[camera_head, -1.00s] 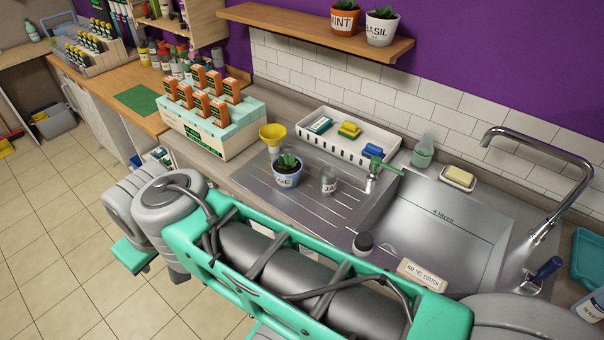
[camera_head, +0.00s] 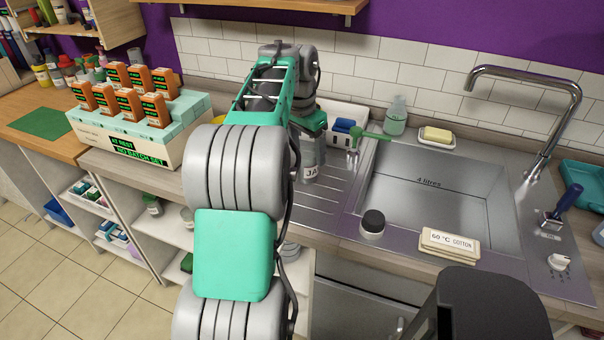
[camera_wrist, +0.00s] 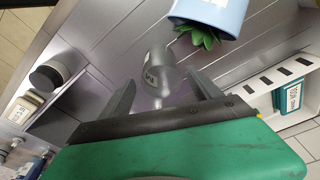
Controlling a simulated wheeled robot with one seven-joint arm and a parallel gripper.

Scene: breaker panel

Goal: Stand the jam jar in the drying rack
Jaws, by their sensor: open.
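The jam jar (camera_head: 310,174) is a grey jar with a partly visible label starting "JA". It stands on the ribbed steel drainer left of the sink basin. In the wrist view the jar (camera_wrist: 153,66) shows between my fingers. My gripper (camera_wrist: 162,82) is open, with one finger on each side of the jar; I cannot tell whether either touches it. In the head view my gripper (camera_head: 310,138) is over the jar and hides its upper part.
A light blue pot (camera_wrist: 215,12) with a plant stands close to the jar. A green-handled item (camera_head: 370,134) is near the rack. The basin (camera_head: 430,195) is empty.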

